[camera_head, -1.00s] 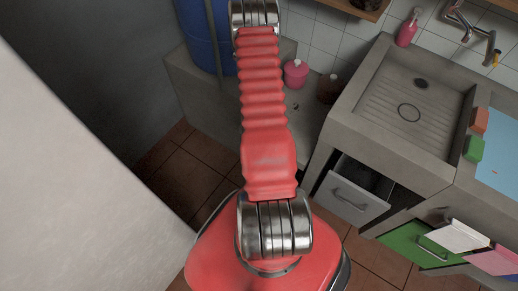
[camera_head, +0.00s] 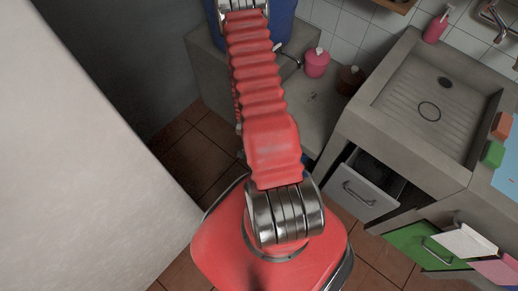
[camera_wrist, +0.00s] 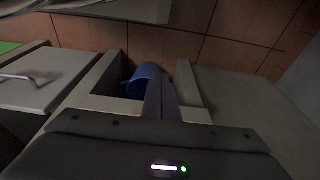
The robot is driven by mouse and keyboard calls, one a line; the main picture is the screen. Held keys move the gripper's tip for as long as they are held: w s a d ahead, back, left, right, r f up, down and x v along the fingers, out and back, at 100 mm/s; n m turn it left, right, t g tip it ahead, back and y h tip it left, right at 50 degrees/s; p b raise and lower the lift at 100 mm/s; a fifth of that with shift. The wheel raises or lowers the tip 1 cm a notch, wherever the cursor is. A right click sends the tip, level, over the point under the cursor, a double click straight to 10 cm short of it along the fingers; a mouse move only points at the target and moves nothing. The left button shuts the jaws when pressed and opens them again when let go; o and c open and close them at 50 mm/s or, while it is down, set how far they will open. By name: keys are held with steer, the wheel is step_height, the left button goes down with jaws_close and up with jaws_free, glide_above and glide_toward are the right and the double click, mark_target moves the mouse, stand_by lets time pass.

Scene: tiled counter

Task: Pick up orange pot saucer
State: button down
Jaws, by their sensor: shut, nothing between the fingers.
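I cannot make out an orange pot saucer in either view. My gripper (camera_wrist: 161,96) shows in the wrist view as a dark, narrow pair of fingers, shut with nothing held. It points toward a gap between grey counter walls, where a blue rounded container (camera_wrist: 142,80) stands, partly hidden by the fingers. A tiny orange-red speck beside the finger base is too small to identify. In the head view my red arm reaches up the middle and hides the gripper.
A blue barrel (camera_head: 283,28) stands behind my arm. A pink jar (camera_head: 316,64) and a brown jar (camera_head: 349,80) sit on the low counter (camera_head: 310,108). The sink (camera_head: 425,100) is right, above an open grey drawer (camera_head: 357,190) and green drawer (camera_head: 420,245). A pale wall (camera_head: 85,170) is left.

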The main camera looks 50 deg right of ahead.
steer(key=shift+a, duration=0.3)
steer(key=c, duration=2.5)
jaws_free()
